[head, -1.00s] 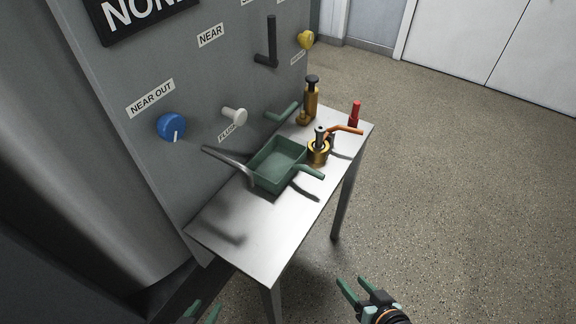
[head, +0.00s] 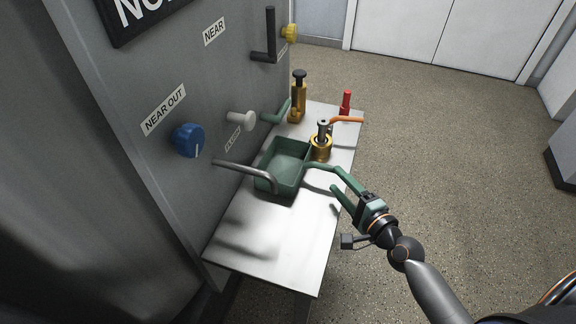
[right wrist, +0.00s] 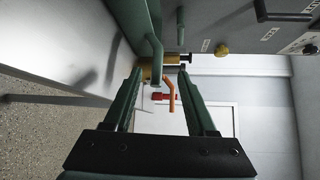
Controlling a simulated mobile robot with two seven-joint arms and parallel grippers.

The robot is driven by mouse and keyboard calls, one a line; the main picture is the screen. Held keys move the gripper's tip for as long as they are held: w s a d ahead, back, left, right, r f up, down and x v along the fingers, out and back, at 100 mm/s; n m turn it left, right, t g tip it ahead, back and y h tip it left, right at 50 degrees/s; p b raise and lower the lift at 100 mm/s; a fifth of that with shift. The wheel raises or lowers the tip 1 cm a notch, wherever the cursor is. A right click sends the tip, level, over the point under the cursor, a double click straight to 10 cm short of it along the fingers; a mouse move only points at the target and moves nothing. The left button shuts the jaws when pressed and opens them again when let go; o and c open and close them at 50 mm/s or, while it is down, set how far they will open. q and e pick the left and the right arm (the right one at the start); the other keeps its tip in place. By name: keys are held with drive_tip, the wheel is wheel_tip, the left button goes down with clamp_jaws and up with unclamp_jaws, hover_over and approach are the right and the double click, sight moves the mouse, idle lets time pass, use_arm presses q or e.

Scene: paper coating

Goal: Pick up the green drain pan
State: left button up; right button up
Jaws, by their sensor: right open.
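The green drain pan (head: 286,168) sits on the metal table below a bent grey pipe. It also shows at the top of the right wrist view (right wrist: 128,20). Its green handle (right wrist: 155,60) sticks out towards my right gripper. My right gripper (head: 335,178) is open beside the right side of the pan. In the right wrist view its two green fingers stand apart with the handle's end between or just beyond their tips (right wrist: 160,74); contact cannot be told. My left gripper is not in view.
The bent grey pipe (head: 245,168) reaches over the pan's near left side. A brass fitting with an orange lever (head: 347,119), a brass cylinder (head: 298,100) and a red item (head: 346,103) stand behind it. The table's front (head: 270,240) is clear. A grey panel rises at left.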

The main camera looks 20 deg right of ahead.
sight(322, 165)
drive_tip(key=shift+x, duration=3.85)
drive_tip(key=shift+a+f, duration=0.15)
drive_tip(key=shift+s, duration=0.1)
clamp_jaws()
